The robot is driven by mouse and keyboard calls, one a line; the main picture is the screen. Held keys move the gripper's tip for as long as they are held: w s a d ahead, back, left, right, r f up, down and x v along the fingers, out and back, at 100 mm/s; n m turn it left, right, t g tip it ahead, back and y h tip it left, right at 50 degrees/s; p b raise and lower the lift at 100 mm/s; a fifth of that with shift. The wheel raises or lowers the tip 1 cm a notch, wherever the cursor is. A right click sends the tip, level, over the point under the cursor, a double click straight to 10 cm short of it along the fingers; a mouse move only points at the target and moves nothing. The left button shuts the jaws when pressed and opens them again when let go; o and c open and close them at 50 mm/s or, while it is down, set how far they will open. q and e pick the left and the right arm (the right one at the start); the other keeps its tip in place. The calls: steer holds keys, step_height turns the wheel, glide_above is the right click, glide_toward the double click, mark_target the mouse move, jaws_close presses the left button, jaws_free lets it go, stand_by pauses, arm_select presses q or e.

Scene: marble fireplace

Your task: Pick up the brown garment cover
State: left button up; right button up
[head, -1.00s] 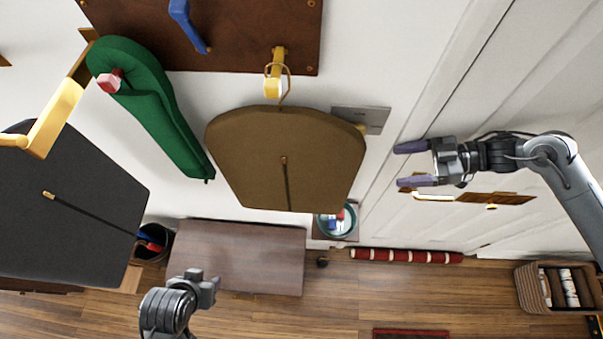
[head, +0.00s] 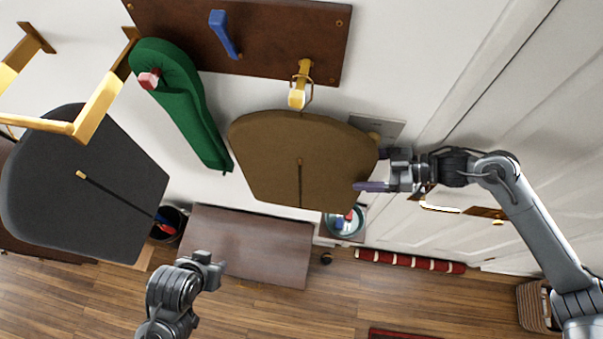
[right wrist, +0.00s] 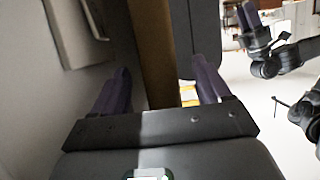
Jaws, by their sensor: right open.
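The brown garment cover (head: 290,155) hangs from a yellow hook (head: 301,85) on the wall board, in the middle of the head view. My right gripper (head: 370,172) is at its right edge. One purple finger shows in front of the cover; the other is mostly hidden. In the right wrist view, the cover's brown edge (right wrist: 155,50) runs between the two spread fingers (right wrist: 160,88), with a gap on either side. My left gripper (head: 207,264) is low in the head view, away from the cover; its finger opening is unclear.
A green garment (head: 190,105) hangs left of the cover, and a dark grey garment cover (head: 85,195) hangs farther left on a gold rack (head: 100,100). A wall plate (head: 385,127) is just behind the cover's right edge. A white door (head: 540,140) is at right; a brown bench (head: 250,245) stands below.

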steer(key=shift+w+a+f, duration=0.1)
steer(key=shift+a+f, duration=0.1)
steer(key=shift+a, duration=0.3)
jaws_close()
steer(key=shift+r, duration=0.1)
